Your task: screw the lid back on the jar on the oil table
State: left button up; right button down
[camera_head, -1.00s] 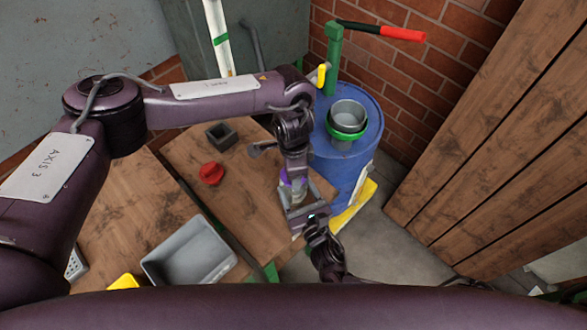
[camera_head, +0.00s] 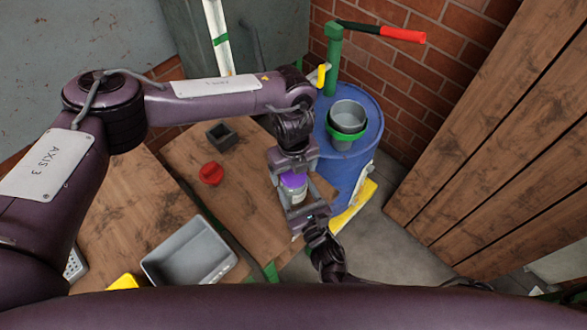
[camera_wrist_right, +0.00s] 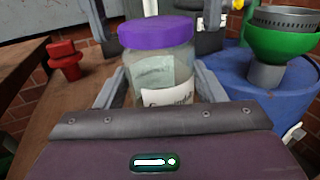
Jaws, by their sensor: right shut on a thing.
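A clear jar (camera_head: 297,196) with a white label stands at the right end of the wooden oil table (camera_head: 232,205). Its purple lid (camera_head: 293,180) sits level on its mouth; it also shows in the right wrist view (camera_wrist_right: 157,32). Whether the thread is tight cannot be seen. My right gripper (camera_head: 296,200) is shut on the jar (camera_wrist_right: 160,80), one grey finger on each side. My left gripper (camera_head: 292,161) hangs just above the lid, pointing down, its fingers spread apart and apparently empty.
A red object (camera_head: 210,174) and a dark square box (camera_head: 221,136) stand on the table left of the jar. A grey bin (camera_head: 188,250) is at the lower left. A blue drum (camera_head: 362,150) with a green funnel and pump stands close on the right.

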pick_arm(q)
jog(key=shift+r, duration=0.1)
notch_tip(320, 180, up, 12)
dwell(0.5)
pick_arm(e)
jog(key=shift+c, duration=1.3)
grip_release()
jog(key=shift+s+d, duration=0.1)
pick_arm(q)
jog(key=shift+f+b, duration=0.3)
jog(key=shift+f, duration=0.1)
pick_arm(e)
jog(key=v, duration=0.7)
jog(key=shift+s, duration=0.25)
jog(key=shift+d, duration=0.1)
